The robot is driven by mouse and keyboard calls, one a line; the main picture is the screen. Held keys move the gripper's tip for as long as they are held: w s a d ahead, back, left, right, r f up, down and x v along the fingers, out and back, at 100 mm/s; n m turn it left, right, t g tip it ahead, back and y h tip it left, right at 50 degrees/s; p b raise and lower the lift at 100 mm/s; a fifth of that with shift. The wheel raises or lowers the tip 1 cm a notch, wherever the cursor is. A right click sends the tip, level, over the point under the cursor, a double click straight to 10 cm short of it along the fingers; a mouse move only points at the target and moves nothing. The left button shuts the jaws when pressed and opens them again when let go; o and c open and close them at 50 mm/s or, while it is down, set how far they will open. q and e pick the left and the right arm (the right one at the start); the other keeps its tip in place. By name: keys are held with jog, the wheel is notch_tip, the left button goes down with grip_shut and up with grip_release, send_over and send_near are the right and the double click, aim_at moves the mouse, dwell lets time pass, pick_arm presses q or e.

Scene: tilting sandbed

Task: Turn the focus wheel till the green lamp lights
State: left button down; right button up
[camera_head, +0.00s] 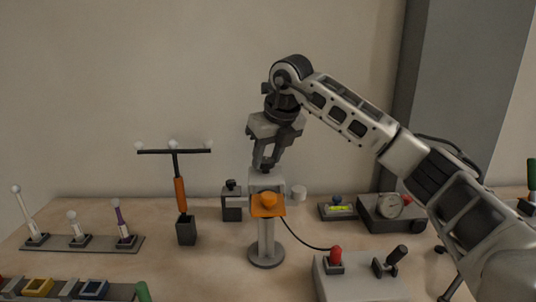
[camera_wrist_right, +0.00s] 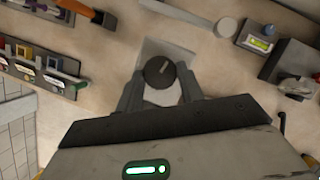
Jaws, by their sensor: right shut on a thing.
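A pale box-like head (camera_head: 267,182) stands on a grey post with a round foot, with an orange knob and plate on its front. My right gripper (camera_head: 264,166) reaches straight down onto its top. In the right wrist view, a dark round wheel (camera_wrist_right: 159,71) with a light pointer line sits between the fingers of my right gripper (camera_wrist_right: 160,85), which is shut on it. I cannot make out a lit green lamp on the head. My left gripper is not in view.
A small box with a yellow-green display (camera_head: 341,210) and a gauge box (camera_head: 391,212) stand to the right. A T-shaped tool (camera_head: 180,190) stands left, beside a rack of levers (camera_head: 82,243). A pale control box (camera_head: 358,281) is at the front. A black cable runs from the post.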

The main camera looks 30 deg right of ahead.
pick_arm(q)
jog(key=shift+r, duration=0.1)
pick_arm(e)
jog(key=m+h, duration=0.1)
jog(key=m, duration=0.2)
jog(key=shift+a+r+p, duration=0.1)
jog(key=shift+a+p, duration=0.1)
jog(key=shift+p, duration=0.2)
jog(key=m+h, duration=0.1)
jog(key=m, duration=0.3)
jog(key=shift+w+a+m+g+h+p, duration=0.1)
jog(key=shift+w+m+g+h+p, duration=0.05)
jog(key=shift+m+g+h+p, duration=0.25)
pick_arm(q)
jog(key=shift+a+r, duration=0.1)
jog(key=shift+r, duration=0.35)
pick_arm(e)
jog(key=shift+w+a+m+g+h, duration=0.1)
jog(key=shift+m+g+h, duration=0.5)
jog(key=shift+m, duration=1.4)
pick_arm(q)
jog(key=shift+p, duration=0.3)
pick_arm(e)
jog(key=o, duration=1)
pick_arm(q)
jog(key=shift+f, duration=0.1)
